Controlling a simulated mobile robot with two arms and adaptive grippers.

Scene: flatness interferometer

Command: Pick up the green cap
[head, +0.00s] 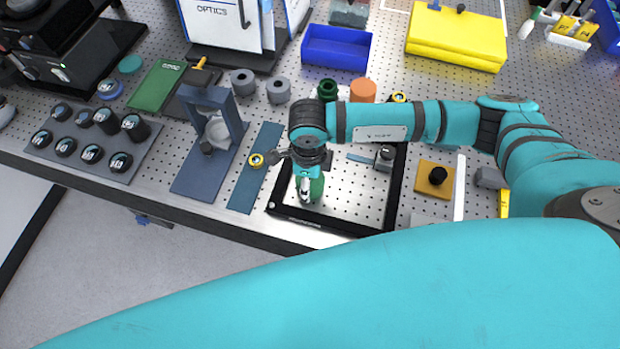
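Another dark green ribbed cylinder (327,88) stands behind my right arm, beside an orange cylinder (363,91). My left gripper is not in view.
A blue-grey frame stand (205,185) and a blue strip (250,185) stand left of the tray. A rack of black lens holders (120,165) is at the far left. A blue bin (337,50) and a yellow case (457,35) are at the back.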

